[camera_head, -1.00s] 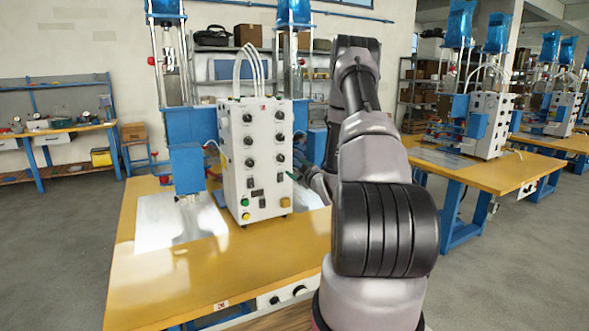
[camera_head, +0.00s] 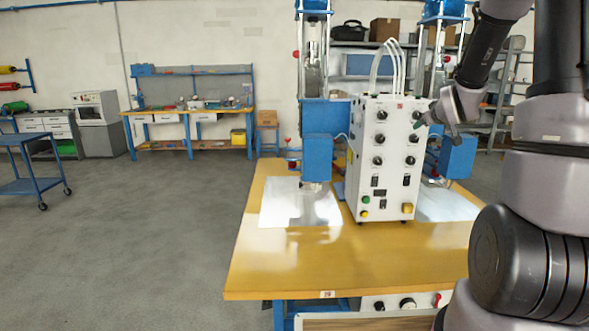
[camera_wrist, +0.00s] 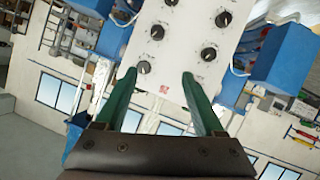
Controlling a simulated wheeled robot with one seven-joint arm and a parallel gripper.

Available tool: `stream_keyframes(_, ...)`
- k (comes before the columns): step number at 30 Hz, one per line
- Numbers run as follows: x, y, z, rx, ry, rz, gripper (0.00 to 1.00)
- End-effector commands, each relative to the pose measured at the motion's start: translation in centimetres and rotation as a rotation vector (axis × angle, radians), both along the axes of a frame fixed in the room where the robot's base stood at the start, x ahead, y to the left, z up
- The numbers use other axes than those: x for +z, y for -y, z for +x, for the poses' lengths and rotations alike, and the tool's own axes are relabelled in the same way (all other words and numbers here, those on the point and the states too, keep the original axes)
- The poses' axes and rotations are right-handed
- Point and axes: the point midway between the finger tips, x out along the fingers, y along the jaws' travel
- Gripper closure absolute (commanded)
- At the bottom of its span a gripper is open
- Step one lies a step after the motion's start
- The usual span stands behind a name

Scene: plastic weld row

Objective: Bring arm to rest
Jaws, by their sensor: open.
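My gripper (camera_wrist: 158,85) shows in the wrist view with two green fingers spread apart and nothing between them. It faces the white control box (camera_wrist: 175,45), which has black knobs. In the head view my arm comes in from the right, and my gripper (camera_head: 428,128) is small at the upper right side of the white control box (camera_head: 382,160). I cannot tell whether it touches the box.
The box stands on a yellow-topped table (camera_head: 350,258) with blue press heads (camera_head: 317,158) beside it. A workbench (camera_head: 190,112) stands at the back wall and a blue cart (camera_head: 38,170) at the far left. The floor (camera_head: 160,220) left of the table is clear.

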Motion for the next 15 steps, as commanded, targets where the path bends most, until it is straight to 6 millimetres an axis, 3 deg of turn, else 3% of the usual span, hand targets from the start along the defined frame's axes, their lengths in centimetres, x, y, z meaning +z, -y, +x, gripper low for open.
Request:
stream_keyframes(1, 2.0, -1.1, -1.5, -0.018, -0.018, 0.036, 0.3)
stream_keyframes(6, 5.6, -4.5, -7.6, -0.088, -0.122, 0.188, 0.3)
stream_keyframes(11, 7.9, -8.1, -14.5, -0.137, -0.225, 0.345, 0.3)
stream_keyframes(15, 9.0, -11.4, -21.3, -0.167, -0.323, 0.487, 0.3)
